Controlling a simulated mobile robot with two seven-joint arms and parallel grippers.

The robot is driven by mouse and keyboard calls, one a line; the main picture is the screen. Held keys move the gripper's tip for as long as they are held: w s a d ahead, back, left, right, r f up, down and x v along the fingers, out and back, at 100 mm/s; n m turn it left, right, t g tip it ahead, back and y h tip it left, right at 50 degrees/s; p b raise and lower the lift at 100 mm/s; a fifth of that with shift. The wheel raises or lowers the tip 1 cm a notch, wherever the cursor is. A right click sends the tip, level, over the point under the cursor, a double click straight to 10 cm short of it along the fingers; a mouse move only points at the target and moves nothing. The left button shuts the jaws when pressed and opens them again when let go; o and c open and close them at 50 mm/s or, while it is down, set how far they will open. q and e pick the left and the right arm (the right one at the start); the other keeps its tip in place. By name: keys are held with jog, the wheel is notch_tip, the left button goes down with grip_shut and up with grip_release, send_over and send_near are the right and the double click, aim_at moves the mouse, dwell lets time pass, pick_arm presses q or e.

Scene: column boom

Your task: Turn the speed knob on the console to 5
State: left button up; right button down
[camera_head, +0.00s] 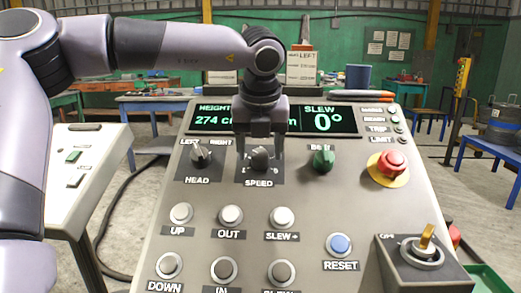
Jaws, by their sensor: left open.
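The grey console (300,222) fills the middle of the head view. Its dark speed knob (259,160) sits on a black plate marked SPEED, between the HEAD knob (201,155) and a green knob (323,160). My left gripper (260,148) comes down from above at the speed knob, its fingers on either side of the knob. It is open; I cannot tell whether the fingers touch the knob. The gripper hides the speed scale, so the setting cannot be read. My right gripper is not in view.
A red emergency button (391,162) on a yellow ring stands right of the knobs. White push buttons, a blue reset button (340,245) and a key switch (423,246) lie nearer. The display (330,120) reads 274 cm and 0°, partly hidden by my gripper.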

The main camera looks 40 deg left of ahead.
pick_arm(q)
jog(key=shift+w+a+f, duration=0.1)
jog(key=shift+f, duration=0.2)
jog(key=c, duration=1)
jog(key=shift+c, duration=0.2)
